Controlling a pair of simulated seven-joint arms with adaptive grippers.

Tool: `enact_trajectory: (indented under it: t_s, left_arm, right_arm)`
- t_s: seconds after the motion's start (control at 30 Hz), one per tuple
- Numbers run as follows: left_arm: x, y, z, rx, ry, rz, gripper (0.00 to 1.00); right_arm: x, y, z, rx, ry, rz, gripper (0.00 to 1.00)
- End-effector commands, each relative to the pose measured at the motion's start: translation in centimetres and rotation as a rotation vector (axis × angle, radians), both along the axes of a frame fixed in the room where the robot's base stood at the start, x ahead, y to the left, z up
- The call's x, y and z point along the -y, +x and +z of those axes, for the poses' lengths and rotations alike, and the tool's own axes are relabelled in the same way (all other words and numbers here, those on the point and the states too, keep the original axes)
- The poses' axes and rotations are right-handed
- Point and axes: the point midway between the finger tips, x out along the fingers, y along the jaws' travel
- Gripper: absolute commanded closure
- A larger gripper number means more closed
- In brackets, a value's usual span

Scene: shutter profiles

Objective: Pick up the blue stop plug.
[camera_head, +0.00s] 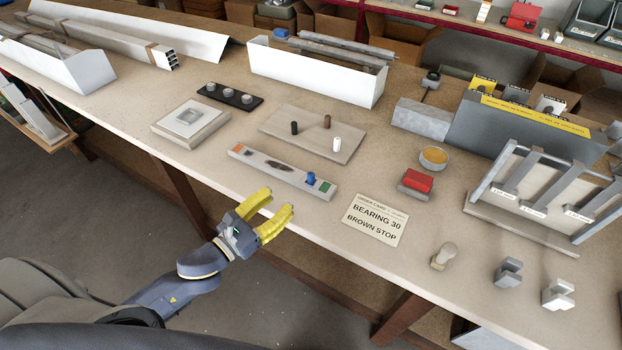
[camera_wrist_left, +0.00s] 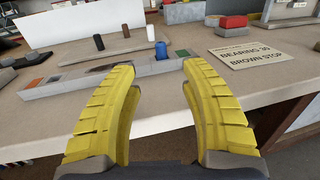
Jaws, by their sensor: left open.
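The blue stop plug (camera_head: 311,179) stands upright near the right end of a grey bar (camera_head: 268,172), beside a green patch. In the left wrist view the blue plug (camera_wrist_left: 161,50) shows just beyond and between the fingertips. My left gripper (camera_head: 279,202) has yellow fingers spread open and empty, at the front edge of the bench, short of the bar. The same gripper (camera_wrist_left: 159,68) shows open in the left wrist view. My right gripper is not in view.
A board (camera_head: 315,145) behind the bar holds black, brown and white plugs. A card (camera_head: 375,219) reading "BEARING 30 BROWN STOP" lies right of the bar. A red-topped block (camera_head: 416,183) and a round dish (camera_head: 433,157) stand farther right.

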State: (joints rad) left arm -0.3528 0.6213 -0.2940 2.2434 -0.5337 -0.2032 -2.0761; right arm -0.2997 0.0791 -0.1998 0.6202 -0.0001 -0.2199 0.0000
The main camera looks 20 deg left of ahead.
Motion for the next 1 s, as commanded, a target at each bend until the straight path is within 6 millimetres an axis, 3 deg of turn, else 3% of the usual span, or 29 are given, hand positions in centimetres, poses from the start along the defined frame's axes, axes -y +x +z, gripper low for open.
enact_trajectory:
  t_s: [0.5, 0.87, 1.0]
  left_arm:
    - [2.8, 6.0, 0.0, 0.0, -0.002, 0.0, 0.55]
    - [3.5, 7.5, 0.0, -0.001, -0.002, 0.0, 0.55]
    - [4.1, 8.9, 0.0, 0.001, -0.003, 0.001, 0.55]
  right_arm:
    - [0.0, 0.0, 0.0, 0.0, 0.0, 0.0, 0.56]
    - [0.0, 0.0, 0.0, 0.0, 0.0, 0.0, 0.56]
    - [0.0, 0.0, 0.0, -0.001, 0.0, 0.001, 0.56]
